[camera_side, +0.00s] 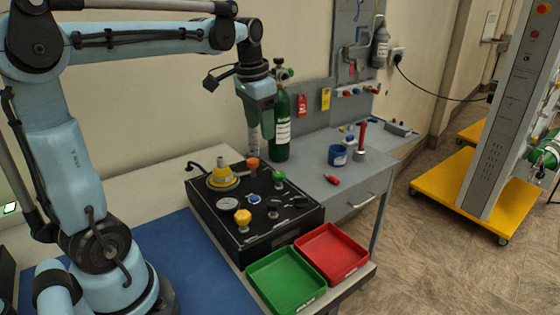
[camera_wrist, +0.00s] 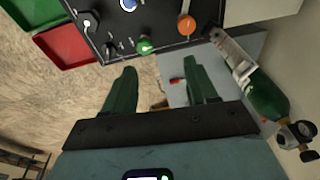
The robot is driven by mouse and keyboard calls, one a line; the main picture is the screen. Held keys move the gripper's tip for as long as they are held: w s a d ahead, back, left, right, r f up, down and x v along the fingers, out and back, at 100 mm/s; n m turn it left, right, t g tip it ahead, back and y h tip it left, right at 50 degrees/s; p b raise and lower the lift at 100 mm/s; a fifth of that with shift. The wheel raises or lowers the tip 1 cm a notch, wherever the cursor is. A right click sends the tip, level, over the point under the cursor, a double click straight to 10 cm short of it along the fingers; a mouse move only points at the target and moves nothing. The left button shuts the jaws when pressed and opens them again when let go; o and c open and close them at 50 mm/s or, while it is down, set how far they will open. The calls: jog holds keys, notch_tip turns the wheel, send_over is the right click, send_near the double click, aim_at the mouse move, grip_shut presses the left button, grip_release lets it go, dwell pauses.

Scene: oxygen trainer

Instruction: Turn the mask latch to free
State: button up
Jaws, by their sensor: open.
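The black trainer panel (camera_side: 240,240) stands on the bench and also shows at the top of the wrist view (camera_wrist: 165,52). It carries a yellow cone-shaped part (camera_side: 222,177), an orange knob (camera_side: 253,164), a green knob (camera_side: 278,177), a yellow knob (camera_side: 242,217), a blue button (camera_side: 254,198) and small black controls (camera_side: 288,201). I cannot tell which part is the mask latch or how it is set. My gripper (camera_wrist: 159,68) is open and empty, fingers apart. In the side view it hangs above the panel's back edge, in front of the green cylinder; its fingertips are hard to make out there.
The green cylinder (camera_side: 282,135) stands close behind my gripper, with its regulator (camera_wrist: 298,135) at right in the wrist view. A green tray (camera_side: 287,300) and red tray (camera_side: 333,272) lie in front of the panel. A blue cup (camera_side: 338,155) and red item (camera_side: 332,180) are on the grey bench.

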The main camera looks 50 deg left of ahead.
jog(key=g, duration=0.2)
send_near(253, 160)
jog(key=shift+h, duration=0.3)
jog(key=f, duration=0.8)
jog(key=shift+s+a+f, duration=0.15)
jog(key=shift+a+f, duration=0.2)
jog(key=shift+f, duration=0.05)
jog(key=shift+c, duration=0.4)
jog(key=c, duration=1)
